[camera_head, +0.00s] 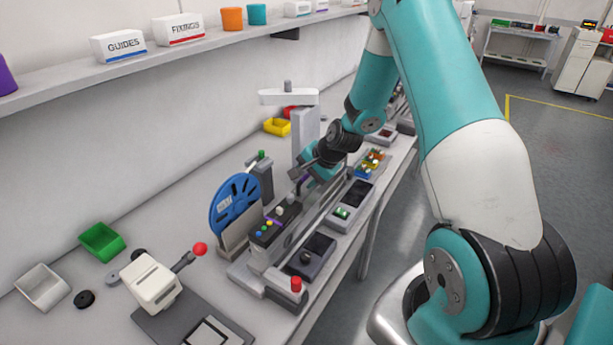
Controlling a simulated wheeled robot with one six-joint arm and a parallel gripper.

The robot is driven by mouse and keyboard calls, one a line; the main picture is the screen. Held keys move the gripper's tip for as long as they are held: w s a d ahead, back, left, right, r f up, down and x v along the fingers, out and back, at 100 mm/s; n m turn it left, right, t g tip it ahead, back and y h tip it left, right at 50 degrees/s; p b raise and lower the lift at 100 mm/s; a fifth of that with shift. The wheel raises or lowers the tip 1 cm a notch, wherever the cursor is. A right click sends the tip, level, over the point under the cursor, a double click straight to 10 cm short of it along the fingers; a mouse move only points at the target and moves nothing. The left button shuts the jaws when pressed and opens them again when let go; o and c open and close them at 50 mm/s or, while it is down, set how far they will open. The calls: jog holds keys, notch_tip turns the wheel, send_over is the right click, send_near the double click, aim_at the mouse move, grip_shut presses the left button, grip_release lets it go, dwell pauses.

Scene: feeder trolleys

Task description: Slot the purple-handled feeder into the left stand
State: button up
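My gripper (306,172) is at the middle of the bench, pointing down and left, beside a pale upright post. It is small and partly hidden by its own wrist, so I cannot tell its opening. The feeder's body is not clearly distinguishable. A long grey rail-like unit (312,217) runs below the gripper along the bench. I cannot make out for sure which part is the left stand.
A blue reel (226,207) stands upright in a grey holder left of the gripper. A white device with a red knob (155,283) is front left. A shelf (200,48) runs along the wall.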

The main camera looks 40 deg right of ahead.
jog(key=shift+s+f, duration=0.2)
jog(key=b+v, duration=0.3)
jog(key=v, duration=1.4)
jog(key=shift+r, duration=0.3)
jog(key=s+a+r+n+g+y+b, duration=0.1)
jog(key=s+a+r+n+g, duration=0.3)
jog(key=a, duration=0.6)
jog(key=s+a+f+n+t+y, duration=0.1)
jog(key=a+n, duration=0.5)
jog(key=a, duration=0.3)
jog(key=s+a+r+n+g, duration=0.1)
jog(key=s+a+n+g, duration=0.2)
jog(key=s+a+n, duration=0.8)
jog(key=s, duration=0.4)
jog(key=shift+b, duration=0.4)
jog(key=shift+w, duration=0.1)
